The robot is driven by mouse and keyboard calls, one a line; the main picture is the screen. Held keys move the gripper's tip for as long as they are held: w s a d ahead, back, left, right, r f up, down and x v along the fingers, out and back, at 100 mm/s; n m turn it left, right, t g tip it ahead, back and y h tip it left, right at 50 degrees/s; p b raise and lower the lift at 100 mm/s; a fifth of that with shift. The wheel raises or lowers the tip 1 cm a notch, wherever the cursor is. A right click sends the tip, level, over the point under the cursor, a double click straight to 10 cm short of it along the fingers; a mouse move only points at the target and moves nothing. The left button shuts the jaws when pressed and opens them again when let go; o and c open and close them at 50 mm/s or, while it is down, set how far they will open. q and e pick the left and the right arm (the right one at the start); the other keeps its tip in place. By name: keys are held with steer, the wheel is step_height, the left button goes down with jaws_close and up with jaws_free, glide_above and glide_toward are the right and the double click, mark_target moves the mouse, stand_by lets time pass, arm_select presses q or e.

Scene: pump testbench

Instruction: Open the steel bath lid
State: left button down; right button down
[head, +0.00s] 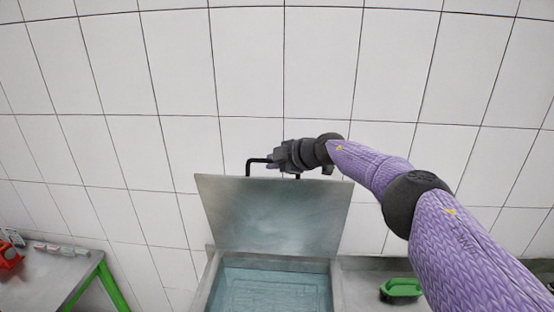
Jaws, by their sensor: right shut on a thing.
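The steel lid (272,218) stands raised and steeply tilted at the back of the steel bath (207,284), its grey underside facing me. The bath below is uncovered and shows pale blue water. A black bar handle (248,169) sits along the top edge of the lid. My right gripper (272,160) is shut on the handle at the top of the lid. Its purple arm comes in from the lower right. The fingertips are small and partly hidden by the gripper body. My left gripper is not in view.
A green-handled object (402,288) lies on the steel counter (358,278) right of the bath. At the left, a grey table (55,275) with a green frame bears a red object (10,256) and small items. A white tiled wall (320,65) stands close behind the lid.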

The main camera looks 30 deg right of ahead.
steer(key=shift+s+a+f, duration=0.1)
steer(key=shift+a+f, duration=0.05)
steer(key=shift+a, duration=0.05)
steer(key=c, duration=1)
jaws_free()
steer(key=shift+c, duration=0.2)
steer(key=o, duration=0.4)
steer(key=shift+w, duration=0.35)
steer(key=shift+s, duration=0.1)
steer(key=shift+s+d+r, duration=0.25)
steer(key=shift+s+r, duration=0.15)
steer(key=v, duration=0.9)
steer(key=shift+a+f, duration=0.1)
steer(key=shift+f, duration=0.05)
steer(key=shift+c, duration=0.3)
